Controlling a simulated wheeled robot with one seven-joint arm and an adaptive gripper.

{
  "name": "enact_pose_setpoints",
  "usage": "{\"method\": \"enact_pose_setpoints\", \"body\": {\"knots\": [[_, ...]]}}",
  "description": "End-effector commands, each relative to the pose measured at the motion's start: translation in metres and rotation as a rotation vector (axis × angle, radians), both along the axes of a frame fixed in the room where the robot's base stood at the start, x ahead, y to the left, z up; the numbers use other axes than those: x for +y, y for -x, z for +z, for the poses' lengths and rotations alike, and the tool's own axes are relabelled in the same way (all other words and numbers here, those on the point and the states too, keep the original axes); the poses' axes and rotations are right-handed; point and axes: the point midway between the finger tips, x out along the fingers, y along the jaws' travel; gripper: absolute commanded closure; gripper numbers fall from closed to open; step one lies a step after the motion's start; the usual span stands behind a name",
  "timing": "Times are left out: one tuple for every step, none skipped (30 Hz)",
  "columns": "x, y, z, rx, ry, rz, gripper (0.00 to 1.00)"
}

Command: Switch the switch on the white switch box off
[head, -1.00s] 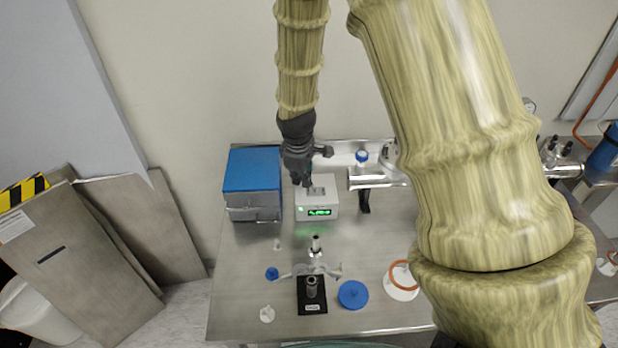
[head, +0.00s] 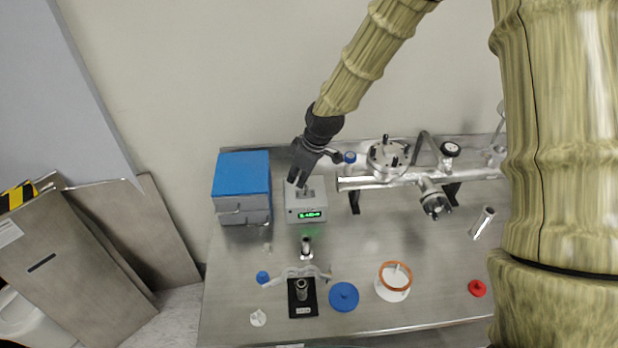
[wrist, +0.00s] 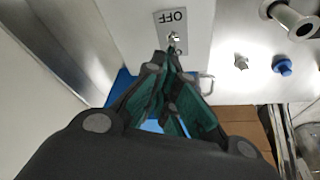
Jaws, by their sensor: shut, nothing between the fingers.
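The white switch box (head: 306,214) stands at the back of the steel table, its green display lit. In the wrist view, its top (wrist: 190,15) carries an upside-down "OFF" label and a small metal toggle switch (wrist: 174,38) just below the label. My gripper (head: 297,184) is over the top of the box in the head view and hides part of it. In the wrist view, my gripper (wrist: 168,55) is shut and empty, with its green-padded fingertips just short of the toggle or touching it; I cannot tell which. The toggle's lean is too small to read.
A blue-topped box (head: 242,180) stands close left of the switch box. A metal pipe assembly (head: 390,178) is on the right. In front lie a black-based fitting (head: 302,302), a blue cap (head: 343,296) and an orange-ringed white part (head: 394,281).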

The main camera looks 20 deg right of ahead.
Motion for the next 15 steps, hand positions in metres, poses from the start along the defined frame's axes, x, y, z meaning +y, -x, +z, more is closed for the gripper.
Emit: {"method": "enact_pose_setpoints", "body": {"knots": [[0.0043, -0.001, 0.0002, 0.0, 0.0, 0.007, 1.0], [0.0044, -0.0009, 0.0002, 0.0, 0.0, 0.007, 1.0], [0.0043, -0.0008, 0.0, 0.0, 0.001, 0.007, 1.0], [0.0045, -0.0008, 0.0001, 0.0, 0.001, 0.007, 1.0], [0.0047, -0.0009, 0.0, 0.0, 0.001, 0.007, 1.0], [0.0046, -0.0008, 0.0, 0.0, 0.001, 0.007, 1.0], [0.0045, -0.0008, 0.0001, 0.0, 0.001, 0.007, 1.0], [0.0044, -0.0008, 0.0003, 0.0, 0.001, 0.007, 1.0], [0.0042, -0.0007, 0.0006, 0.0, 0.001, 0.007, 1.0], [0.0038, -0.0007, 0.0011, 0.001, 0.001, 0.006, 1.0], [0.0034, -0.0006, 0.0018, 0.001, 0.001, 0.005, 1.0], [0.0032, -0.0005, 0.003, 0.001, 0.001, 0.005, 1.0], [0.0031, -0.0006, 0.0041, 0.001, 0.001, 0.005, 1.0], [0.0031, -0.0006, 0.0053, 0.001, 0.001, 0.005, 1.0], [0.0031, -0.0006, 0.0068, 0.001, 0.001, 0.005, 1.0]]}}
